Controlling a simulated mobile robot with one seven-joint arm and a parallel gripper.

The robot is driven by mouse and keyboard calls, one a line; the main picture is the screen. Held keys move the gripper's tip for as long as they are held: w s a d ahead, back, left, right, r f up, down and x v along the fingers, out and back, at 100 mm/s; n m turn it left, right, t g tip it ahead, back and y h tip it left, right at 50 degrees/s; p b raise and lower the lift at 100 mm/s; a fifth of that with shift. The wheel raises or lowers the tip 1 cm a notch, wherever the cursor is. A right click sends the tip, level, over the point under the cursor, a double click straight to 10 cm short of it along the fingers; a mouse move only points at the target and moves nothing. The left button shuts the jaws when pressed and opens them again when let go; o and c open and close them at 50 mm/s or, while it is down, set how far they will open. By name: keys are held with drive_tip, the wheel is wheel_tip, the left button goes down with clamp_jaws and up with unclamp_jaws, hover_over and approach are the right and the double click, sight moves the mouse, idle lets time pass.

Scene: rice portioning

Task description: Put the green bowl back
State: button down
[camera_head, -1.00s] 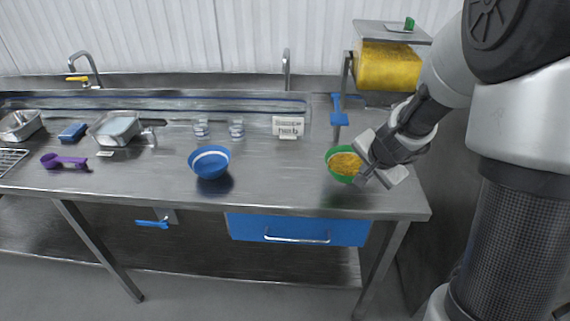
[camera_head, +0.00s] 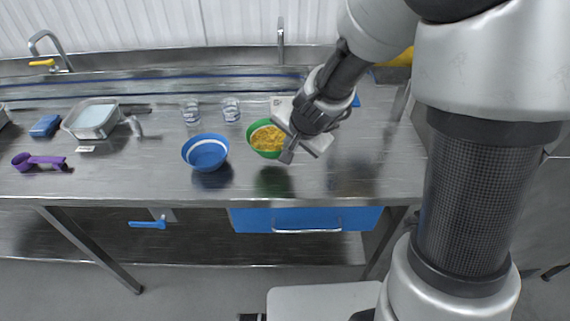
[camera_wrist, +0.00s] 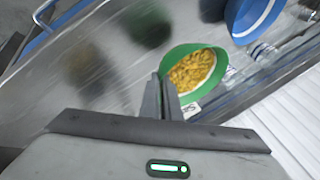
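The green bowl (camera_head: 265,151) holds yellow-orange grains and sits at my gripper (camera_head: 287,139), above the steel counter to the right of the blue bowl (camera_head: 206,155). In the wrist view my gripper (camera_wrist: 170,82) has its fingers close together on the near rim of the green bowl (camera_wrist: 172,61). The bowl looks raised, with a dark green reflection on the counter below it. The grains (camera_wrist: 192,71) stay inside. The blue bowl also shows at the top of the wrist view (camera_wrist: 262,22).
Two clear cups (camera_head: 231,110) stand behind the blue bowl. A purple scoop (camera_head: 40,162), a blue sponge (camera_head: 45,126) and a metal container (camera_head: 92,119) are on the left. The counter (camera_head: 365,170) is clear at right. A yellow dispenser part (camera_head: 402,58) is mostly hidden behind my arm.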

wheel_tip(320, 180, down, 5)
drive_tip(key=b, duration=0.3)
drive_tip(key=shift+b, duration=0.35)
drive_tip(key=shift+r, duration=0.25)
drive_tip(key=c, duration=2.4)
unclamp_jaws()
drive_tip(key=shift+f, duration=0.25)
drive_tip(key=shift+c, duration=0.2)
drive_tip(key=o, duration=0.4)
drive_tip(key=shift+o, duration=0.2)
drive_tip(key=shift+r, duration=0.15)
